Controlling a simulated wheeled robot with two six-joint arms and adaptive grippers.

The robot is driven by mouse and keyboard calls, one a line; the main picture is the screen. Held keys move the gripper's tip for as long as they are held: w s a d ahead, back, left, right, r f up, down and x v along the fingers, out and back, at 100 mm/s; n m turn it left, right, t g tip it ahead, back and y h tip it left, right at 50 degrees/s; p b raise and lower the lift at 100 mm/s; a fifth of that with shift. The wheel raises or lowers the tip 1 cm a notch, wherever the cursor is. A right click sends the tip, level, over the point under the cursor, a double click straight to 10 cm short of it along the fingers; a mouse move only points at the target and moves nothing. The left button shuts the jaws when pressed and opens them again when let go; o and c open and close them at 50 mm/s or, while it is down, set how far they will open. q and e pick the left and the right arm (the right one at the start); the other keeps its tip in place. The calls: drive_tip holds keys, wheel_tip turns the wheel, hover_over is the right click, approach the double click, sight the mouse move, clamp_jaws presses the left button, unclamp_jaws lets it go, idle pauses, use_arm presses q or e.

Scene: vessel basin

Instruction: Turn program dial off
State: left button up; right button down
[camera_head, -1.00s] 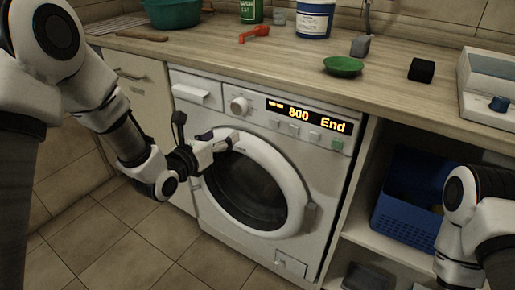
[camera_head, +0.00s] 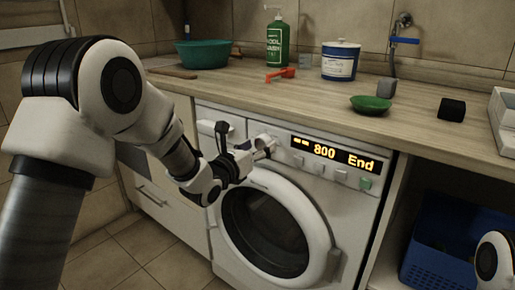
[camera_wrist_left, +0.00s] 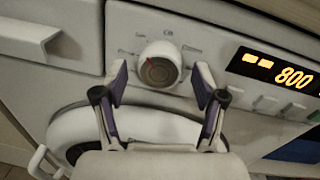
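The program dial (camera_wrist_left: 160,66) is a round white knob with a reddish mark on its face, on the washing machine's control panel. In the head view the dial (camera_head: 264,142) is partly covered by my left gripper (camera_head: 258,150). In the left wrist view my left gripper (camera_wrist_left: 160,84) is open, with one finger on each side of the dial and a gap to each. I cannot tell if the fingertips reach past its face. The washing machine (camera_head: 300,165) has its door closed, and its display (camera_head: 333,153) reads "800 End". My right gripper is out of view.
The round door (camera_head: 265,222) lies below the dial, and the drawer front (camera_wrist_left: 35,42) is left of it. The worktop (camera_head: 300,98) above holds a green dish (camera_head: 371,105), a red tool (camera_head: 281,75) and bottles. A blue crate (camera_head: 440,255) sits at the right.

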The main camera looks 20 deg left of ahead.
use_arm(q)
drive_tip(key=c, duration=0.9)
